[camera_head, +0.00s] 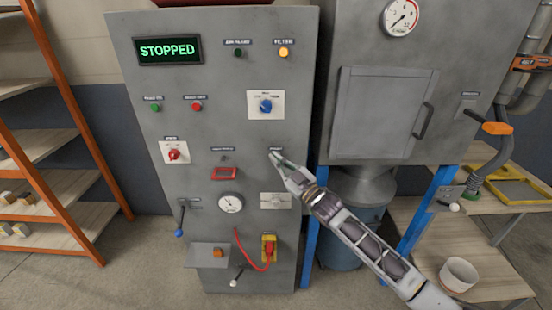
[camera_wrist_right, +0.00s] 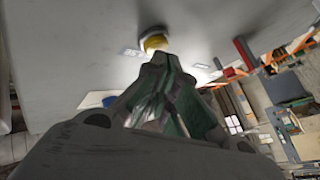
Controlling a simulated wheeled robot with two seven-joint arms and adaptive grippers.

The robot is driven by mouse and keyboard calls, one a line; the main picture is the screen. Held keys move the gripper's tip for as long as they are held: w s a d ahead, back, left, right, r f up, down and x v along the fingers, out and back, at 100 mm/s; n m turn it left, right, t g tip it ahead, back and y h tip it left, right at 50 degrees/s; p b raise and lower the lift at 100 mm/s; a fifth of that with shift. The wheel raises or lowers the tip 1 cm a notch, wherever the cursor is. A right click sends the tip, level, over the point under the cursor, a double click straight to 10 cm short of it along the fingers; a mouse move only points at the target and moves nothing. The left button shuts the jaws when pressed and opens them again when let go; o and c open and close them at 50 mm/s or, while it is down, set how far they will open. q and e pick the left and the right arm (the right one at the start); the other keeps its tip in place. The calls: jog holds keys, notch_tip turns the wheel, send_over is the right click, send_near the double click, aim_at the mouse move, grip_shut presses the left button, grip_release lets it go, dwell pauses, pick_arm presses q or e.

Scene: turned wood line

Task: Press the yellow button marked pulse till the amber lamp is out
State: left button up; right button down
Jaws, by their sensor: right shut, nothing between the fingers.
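The amber lamp (camera_head: 283,52) at the top right of the grey control panel (camera_head: 140,90) looks bright, as if lit. The yellow button (camera_wrist_right: 155,43) shows in the right wrist view, on the panel's face just beyond my fingertips. In the head view my gripper hides it, below a small label. My right gripper (camera_head: 274,156) is shut and empty, its tips at the button's place. In the right wrist view its fingertips (camera_wrist_right: 160,60) overlap the button's near edge; I cannot tell whether they touch it. My left gripper is out of view.
Above the gripper is a blue knob (camera_head: 265,105); to the left is a red knob (camera_head: 174,155). A display (camera_head: 168,50) reads STOPPED. Below are a gauge (camera_head: 230,203) and a red plug (camera_head: 268,248) with its cord. A grey cabinet (camera_head: 345,60) stands right of the panel.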

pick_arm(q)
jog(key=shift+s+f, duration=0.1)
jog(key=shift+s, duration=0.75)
pick_arm(e)
jog(key=shift+w, duration=0.15)
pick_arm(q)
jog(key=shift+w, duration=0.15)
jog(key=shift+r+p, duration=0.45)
pick_arm(e)
jog(key=shift+s, duration=0.7)
